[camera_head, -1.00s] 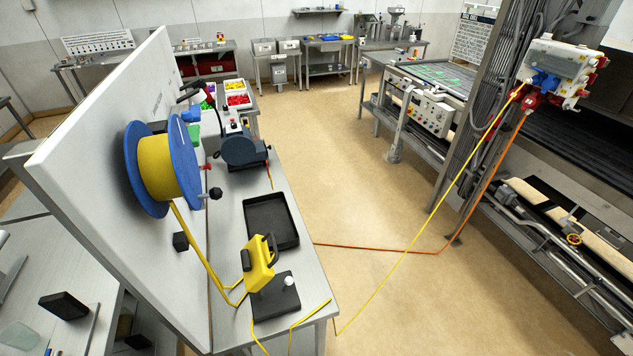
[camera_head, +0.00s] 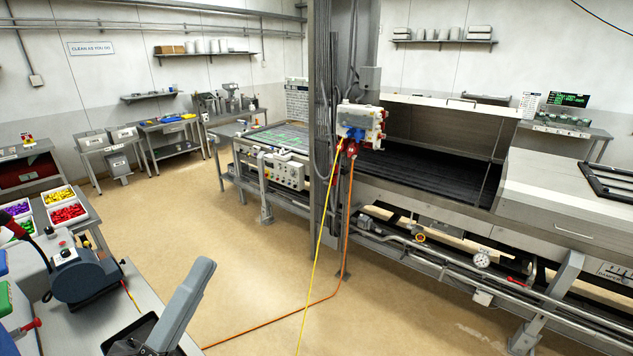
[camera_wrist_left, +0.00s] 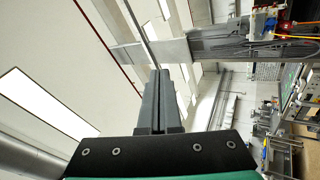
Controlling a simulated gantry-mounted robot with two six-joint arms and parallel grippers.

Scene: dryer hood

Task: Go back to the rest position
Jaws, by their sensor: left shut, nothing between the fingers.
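My left gripper (camera_head: 200,268) rises into the bottom of the head view as a grey, upright shape, above the workbench edge and the black tray. In the left wrist view its two grey fingers (camera_wrist_left: 160,75) lie together, with nothing between them. They point toward the ceiling and upper wall, clear of any object. My right gripper is in neither current view.
The workbench (camera_head: 95,325) at lower left carries a dark machine (camera_head: 85,275) and a black tray (camera_head: 125,335). A yellow cable (camera_head: 318,255) and an orange cable (camera_head: 345,235) hang from a white socket box (camera_head: 362,125). Open floor (camera_head: 250,265) lies between bench and dryer.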

